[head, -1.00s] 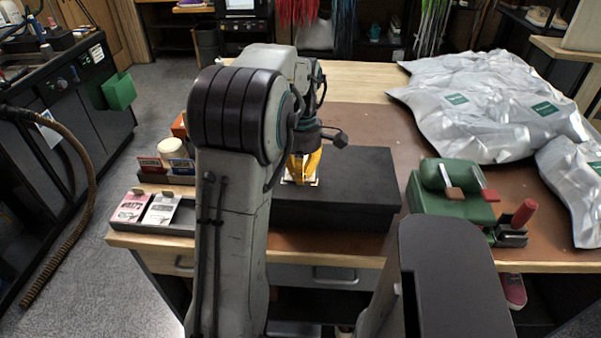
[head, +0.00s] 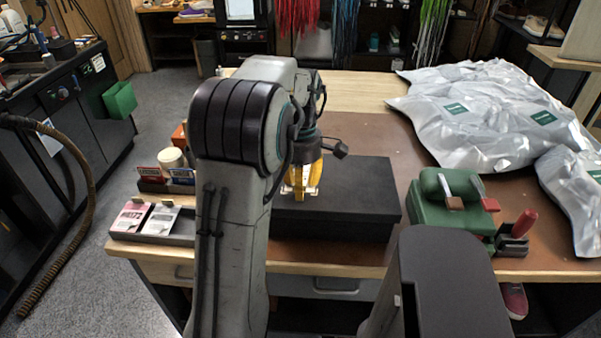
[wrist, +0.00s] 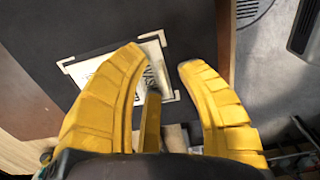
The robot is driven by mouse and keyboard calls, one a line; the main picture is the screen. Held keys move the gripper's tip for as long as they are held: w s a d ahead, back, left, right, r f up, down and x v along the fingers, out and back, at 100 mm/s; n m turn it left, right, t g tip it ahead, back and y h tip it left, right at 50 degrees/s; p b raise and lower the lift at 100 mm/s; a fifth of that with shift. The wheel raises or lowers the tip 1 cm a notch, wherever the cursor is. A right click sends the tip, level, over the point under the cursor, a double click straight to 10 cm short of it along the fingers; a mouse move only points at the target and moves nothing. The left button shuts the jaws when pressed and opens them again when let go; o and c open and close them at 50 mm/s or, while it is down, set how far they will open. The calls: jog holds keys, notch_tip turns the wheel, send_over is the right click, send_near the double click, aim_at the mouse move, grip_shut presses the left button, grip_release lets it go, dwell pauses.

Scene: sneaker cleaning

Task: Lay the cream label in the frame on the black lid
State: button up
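The black lid (head: 360,190) is the flat top of a dark box on the bench. White corner marks of a frame (wrist: 66,66) are on it. The cream label (wrist: 157,62) with black print lies flat on the lid within these marks, as far as the wrist view shows; my left finger hides part of it. In the head view my gripper (head: 302,188) is over the lid's left part.
A label rack (head: 150,222) with pink and grey cards stands left of the box. A green device (head: 450,205) and a red-handled tool (head: 520,225) are to the right. Silver bags (head: 490,110) cover the right back. The brown mat behind the box is clear.

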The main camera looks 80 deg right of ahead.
notch_tip(320, 180, up, 12)
dwell(0.6)
jog(key=shift+f, duration=0.1)
